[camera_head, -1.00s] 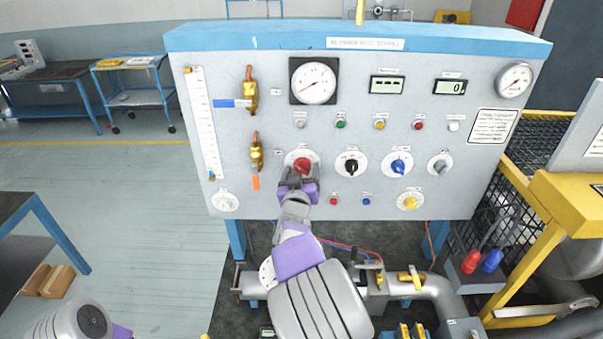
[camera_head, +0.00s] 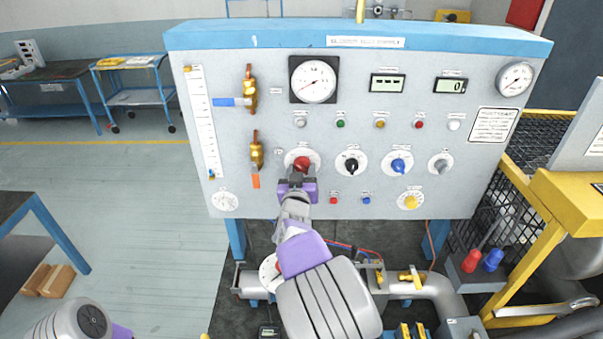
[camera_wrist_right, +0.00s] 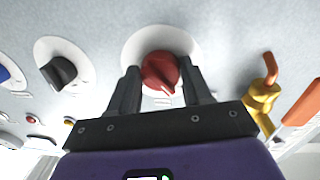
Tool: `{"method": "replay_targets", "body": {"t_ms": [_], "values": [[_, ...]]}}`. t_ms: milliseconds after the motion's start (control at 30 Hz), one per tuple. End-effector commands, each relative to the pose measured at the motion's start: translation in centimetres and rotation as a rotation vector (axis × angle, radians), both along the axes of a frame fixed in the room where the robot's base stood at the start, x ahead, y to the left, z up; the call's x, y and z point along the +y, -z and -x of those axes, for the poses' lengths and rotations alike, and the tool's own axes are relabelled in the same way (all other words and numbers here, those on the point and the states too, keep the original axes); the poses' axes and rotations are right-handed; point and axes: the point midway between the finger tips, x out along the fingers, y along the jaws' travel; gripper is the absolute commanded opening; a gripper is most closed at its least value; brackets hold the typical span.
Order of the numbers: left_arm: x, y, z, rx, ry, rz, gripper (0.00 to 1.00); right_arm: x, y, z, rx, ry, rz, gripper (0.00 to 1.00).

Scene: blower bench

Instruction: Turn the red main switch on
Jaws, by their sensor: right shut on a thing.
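The red main switch (camera_head: 301,163) is a round red knob on a white dial plate, on the left half of the grey control panel (camera_head: 330,135). My right gripper (camera_head: 297,180) reaches up to it from below, square to the panel. In the right wrist view the red knob (camera_wrist_right: 160,71) sits between the two dark fingers of the gripper (camera_wrist_right: 159,84), which are shut on it. The fingers and palm hide part of the dial plate. Part of my left arm shows at the bottom left; its gripper does not show.
Beside the switch are a black knob (camera_head: 351,165), a blue knob (camera_head: 398,165) and a grey knob (camera_head: 440,166). A brass valve with an orange handle (camera_head: 256,181) is just left of the switch. A red button (camera_head: 334,197) lies close right of my gripper.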

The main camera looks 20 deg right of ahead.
Motion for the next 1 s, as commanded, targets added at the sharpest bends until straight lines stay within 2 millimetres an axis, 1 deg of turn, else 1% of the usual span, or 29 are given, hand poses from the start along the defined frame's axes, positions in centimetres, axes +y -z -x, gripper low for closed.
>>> {"method": "replay_targets", "body": {"t_ms": [167,567,1000], "values": [[0.0,0.7,0.0,0.000,0.000,0.000,0.43,-0.1,0.0,0.0,-0.037,0.002,-0.125,0.18],[0.0,2.4,0.0,0.000,0.000,0.000,0.43,0.0,0.0,0.0,-0.142,0.002,-0.486,0.18],[0.0,4.9,0.0,0.000,0.000,0.000,0.43,0.1,-0.2,0.0,-0.257,0.000,-0.888,0.18]]}}
